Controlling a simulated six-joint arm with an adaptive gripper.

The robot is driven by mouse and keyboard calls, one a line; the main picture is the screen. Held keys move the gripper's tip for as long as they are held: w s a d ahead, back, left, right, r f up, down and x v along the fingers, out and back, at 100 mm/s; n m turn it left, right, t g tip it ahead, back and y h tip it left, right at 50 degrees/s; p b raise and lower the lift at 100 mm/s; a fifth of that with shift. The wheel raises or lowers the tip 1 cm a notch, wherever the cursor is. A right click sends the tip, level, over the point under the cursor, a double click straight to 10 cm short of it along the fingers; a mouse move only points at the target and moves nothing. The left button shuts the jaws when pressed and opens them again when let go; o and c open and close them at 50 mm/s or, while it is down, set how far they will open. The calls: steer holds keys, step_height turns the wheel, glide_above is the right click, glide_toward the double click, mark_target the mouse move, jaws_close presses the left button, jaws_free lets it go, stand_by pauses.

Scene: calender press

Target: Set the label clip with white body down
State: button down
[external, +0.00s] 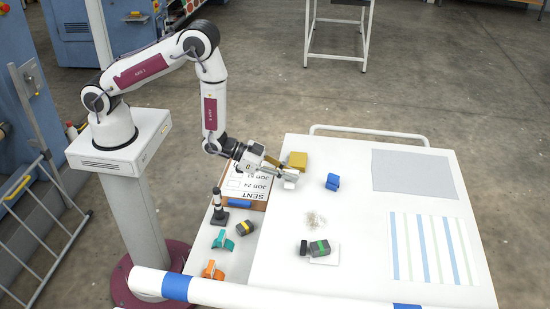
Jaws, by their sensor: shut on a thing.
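My gripper (284,180) is shut on a small white thing, the label clip with white body (290,182), over the left part of the white table near its back left corner. The clip is small here and partly hidden by the fingers. I cannot tell whether it touches the tabletop.
A yellow block (297,160) lies just behind my gripper. A blue clip (332,182) lies to the right. A grey sheet (412,172) and striped sheet (433,248) lie right.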

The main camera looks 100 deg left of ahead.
steer(key=shift+f, duration=0.75)
steer(key=shift+f, duration=0.1)
steer(key=c, duration=2)
jaws_free()
steer(key=shift+c, duration=0.2)
steer(key=v, duration=0.7)
steer(key=shift+s, duration=0.3)
